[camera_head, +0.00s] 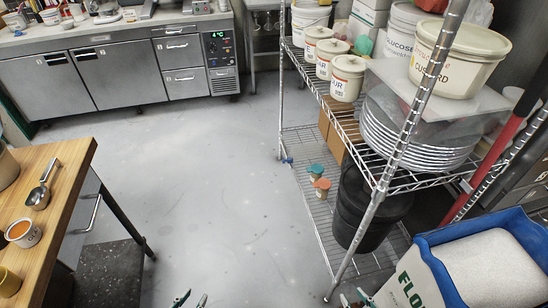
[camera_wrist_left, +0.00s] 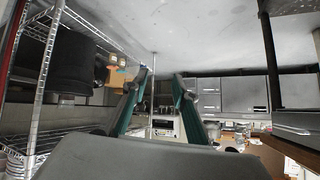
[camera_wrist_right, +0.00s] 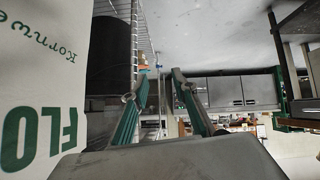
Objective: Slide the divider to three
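I cannot make out a divider or a scale marked with a three in any view. My left gripper (camera_head: 190,300) shows only its fingertips at the bottom edge of the head view, over the grey floor. In the left wrist view its two green fingers (camera_wrist_left: 161,76) are apart with nothing between them. My right gripper (camera_head: 355,298) is also at the bottom edge, left of the flour bag (camera_head: 418,284). In the right wrist view its fingers (camera_wrist_right: 162,76) are apart and empty. Neither gripper touches anything that I can see.
A wooden-topped table (camera_head: 72,161) with a scoop (camera_head: 40,193) and an orange-filled tub (camera_head: 23,234) is at left. A wire rack (camera_head: 310,87) with tubs stands at right, beside a blue flour bin (camera_head: 452,236). A steel counter (camera_head: 119,74) is at the back. The middle floor is clear.

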